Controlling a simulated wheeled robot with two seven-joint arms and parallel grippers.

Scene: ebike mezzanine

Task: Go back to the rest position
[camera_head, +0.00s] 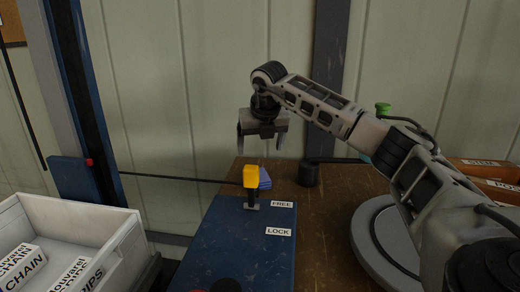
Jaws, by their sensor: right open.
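My right arm comes in from the right and reaches over the brown table (318,237). Its gripper (261,150) hangs open and empty, fingers pointing down, above the far part of the table. A lever with a yellow handle (251,177) stands on the blue plate (220,250), below and a little left of the gripper, apart from it. Labels FREE (282,204) and LOCK (278,232) are on the plate. My left gripper is not in view.
A grey bin (118,238) with labelled boxes (22,266) stands at the left. A blue post (85,100) rises behind it. A small blue item (265,180) lies beside the lever. A dark cylinder (308,174) stands near the table's back. Labelled boxes (485,170) are at the right.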

